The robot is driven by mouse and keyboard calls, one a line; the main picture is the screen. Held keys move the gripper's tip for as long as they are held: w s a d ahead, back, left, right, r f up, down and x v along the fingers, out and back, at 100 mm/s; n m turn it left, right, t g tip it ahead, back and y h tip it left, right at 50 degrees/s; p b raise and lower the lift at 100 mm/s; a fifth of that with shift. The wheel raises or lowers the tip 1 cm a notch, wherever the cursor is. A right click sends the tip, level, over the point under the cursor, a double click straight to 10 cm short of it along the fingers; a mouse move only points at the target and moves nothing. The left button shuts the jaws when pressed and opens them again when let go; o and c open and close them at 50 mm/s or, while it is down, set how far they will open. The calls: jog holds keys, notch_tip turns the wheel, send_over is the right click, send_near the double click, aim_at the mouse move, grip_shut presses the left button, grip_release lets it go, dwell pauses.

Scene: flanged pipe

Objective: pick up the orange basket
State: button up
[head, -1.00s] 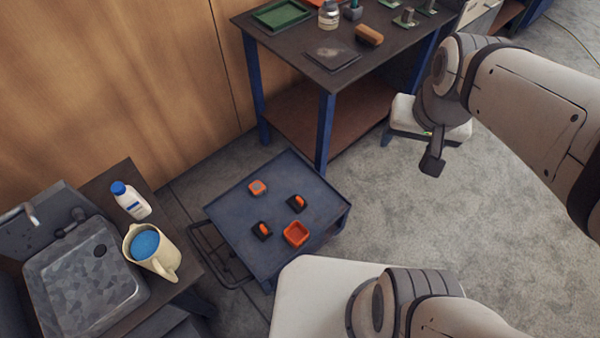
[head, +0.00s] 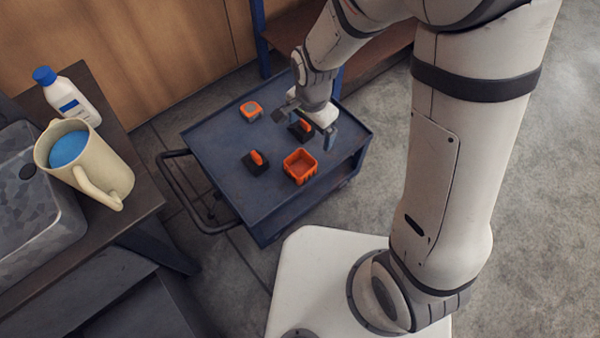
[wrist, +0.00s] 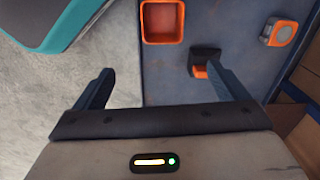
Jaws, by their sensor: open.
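The orange basket (head: 300,166) is a small open square tub standing upright on the blue cart top, near its front right edge. In the wrist view the basket (wrist: 163,22) shows at the top, ahead of the fingers, and looks empty. My gripper (head: 305,116) is open above the cart, behind the basket and apart from it. In the wrist view the two fingers of my gripper (wrist: 170,85) are wide apart with nothing between them. One finger overlaps a black-and-orange item (wrist: 204,60) in that view; I cannot tell whether they touch.
The blue cart (head: 215,150) also carries a second black-and-orange item (head: 256,162) and an orange-and-grey box (head: 251,111). A cart handle (head: 180,190) sticks out left. A side counter holds a cream jug (head: 95,165) and a white bottle (head: 68,98). Floor right of the cart is clear.

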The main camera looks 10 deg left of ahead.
notch_tip(320, 180, down, 10)
jog(key=a+b, duration=0.3)
jog(key=b, duration=0.4)
send_over(300, 171)
jog(key=shift+m, duration=0.4)
notch_tip(300, 171, down, 6)
jog(key=shift+r, duration=0.25)
jog(key=shift+p, duration=0.3)
jog(key=shift+c, duration=0.5)
jog(key=c, duration=1)
jog(key=shift+o, duration=0.2)
